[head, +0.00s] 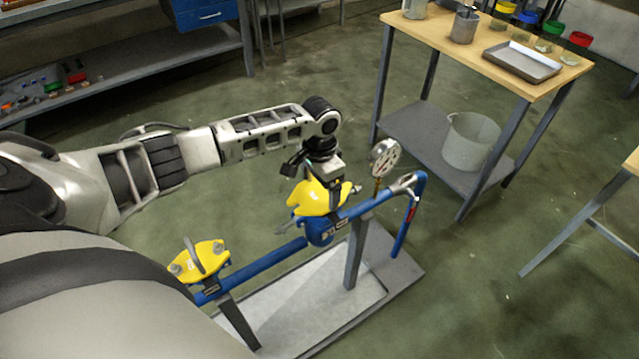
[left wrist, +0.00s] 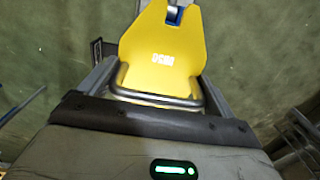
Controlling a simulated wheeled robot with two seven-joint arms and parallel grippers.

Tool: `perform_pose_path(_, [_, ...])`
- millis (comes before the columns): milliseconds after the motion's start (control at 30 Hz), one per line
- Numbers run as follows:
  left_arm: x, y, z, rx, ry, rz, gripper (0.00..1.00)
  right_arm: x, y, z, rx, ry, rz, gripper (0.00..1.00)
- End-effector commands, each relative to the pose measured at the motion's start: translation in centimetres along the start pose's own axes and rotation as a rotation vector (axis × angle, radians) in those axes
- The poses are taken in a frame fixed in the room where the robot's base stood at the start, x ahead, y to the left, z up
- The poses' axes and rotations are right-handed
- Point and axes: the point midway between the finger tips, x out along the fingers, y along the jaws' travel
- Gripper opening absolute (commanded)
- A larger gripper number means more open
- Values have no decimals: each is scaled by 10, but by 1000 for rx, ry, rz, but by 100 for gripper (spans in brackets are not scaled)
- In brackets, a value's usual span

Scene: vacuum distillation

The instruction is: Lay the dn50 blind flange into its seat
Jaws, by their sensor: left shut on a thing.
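My left gripper (head: 316,168) is shut on the metal handle of a yellow flange plate (head: 320,198). In the left wrist view the yellow flange (left wrist: 163,50) fills the space beyond the gripper (left wrist: 155,98), with small white lettering on its face and its handle between the fingers. The flange is directly above a blue fitting (head: 320,232) on the blue pipe line. Whether it touches the fitting is unclear, and the seat is hidden beneath it. A second yellow flange (head: 205,258) with a handle sits at the pipe's near left end. My right gripper is out of view.
The blue pipe (head: 268,262) stands on grey posts over a pale tray base (head: 305,310). A pressure gauge (head: 384,157) and a blue bent pipe (head: 408,220) stand right of the held flange. A wooden-topped table (head: 445,48) is behind right. Open floor surrounds the base.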

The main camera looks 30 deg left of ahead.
Motion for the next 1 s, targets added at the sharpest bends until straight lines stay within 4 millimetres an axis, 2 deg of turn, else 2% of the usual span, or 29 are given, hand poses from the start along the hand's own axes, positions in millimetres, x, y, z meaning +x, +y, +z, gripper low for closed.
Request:
perform_pose_path(733, [14,0,-2,0,5,0,32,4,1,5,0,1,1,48])
perform_pose_path(767, [13,0,-2,0,5,0,96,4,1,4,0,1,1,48])
perform_pose_path(800, [13,0,-2,0,5,0,100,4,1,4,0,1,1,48])
perform_pose_path(1000, [17,0,1,0,-3,1,100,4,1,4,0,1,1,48])
